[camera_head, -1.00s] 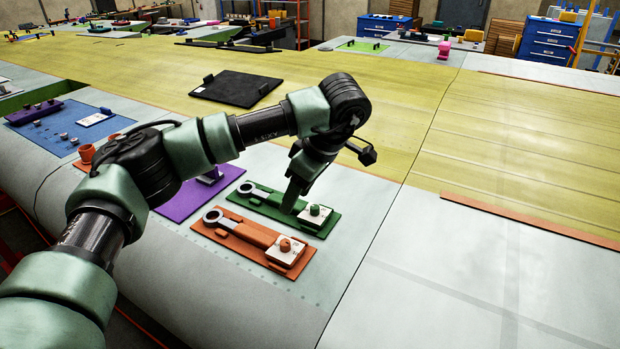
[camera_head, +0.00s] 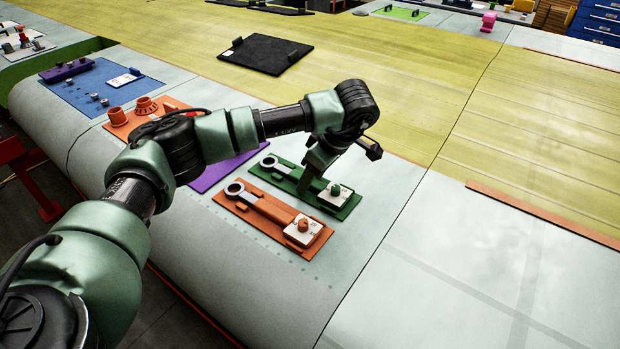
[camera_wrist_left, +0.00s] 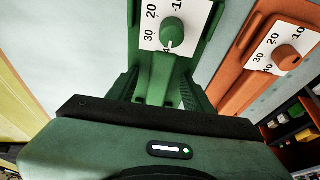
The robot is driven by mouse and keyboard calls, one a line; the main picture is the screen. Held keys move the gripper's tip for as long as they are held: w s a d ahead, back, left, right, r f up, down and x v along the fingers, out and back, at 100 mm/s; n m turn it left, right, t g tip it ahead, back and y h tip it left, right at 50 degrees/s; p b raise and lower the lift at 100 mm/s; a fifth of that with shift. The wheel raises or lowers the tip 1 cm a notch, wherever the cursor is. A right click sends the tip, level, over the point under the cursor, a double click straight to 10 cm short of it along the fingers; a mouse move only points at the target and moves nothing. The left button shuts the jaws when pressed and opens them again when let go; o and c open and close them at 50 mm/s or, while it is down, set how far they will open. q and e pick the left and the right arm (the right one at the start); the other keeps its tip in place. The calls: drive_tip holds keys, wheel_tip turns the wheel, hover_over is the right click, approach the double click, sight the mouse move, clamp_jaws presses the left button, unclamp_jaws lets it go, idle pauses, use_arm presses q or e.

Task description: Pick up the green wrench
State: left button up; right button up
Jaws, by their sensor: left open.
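The green wrench (camera_head: 269,162) lies on a green tray (camera_head: 345,212), its ring end at the left and a white dial plate with a green knob (camera_head: 335,190) at the right. My left gripper (camera_head: 308,188) points down over the wrench's handle and hides part of it. In the left wrist view the open fingers (camera_wrist_left: 158,92) stand on either side of the green handle (camera_wrist_left: 155,75), just short of the dial plate. Whether they touch it, I cannot tell. My right gripper is not in view.
An orange tray (camera_head: 315,245) with an orange wrench lies close in front of the green one. A purple tray (camera_head: 222,174) is to the left, partly behind my arm. A black mat (camera_head: 266,55) lies further back.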

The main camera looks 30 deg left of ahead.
use_arm(q)
clamp_jaws()
idle(1.4)
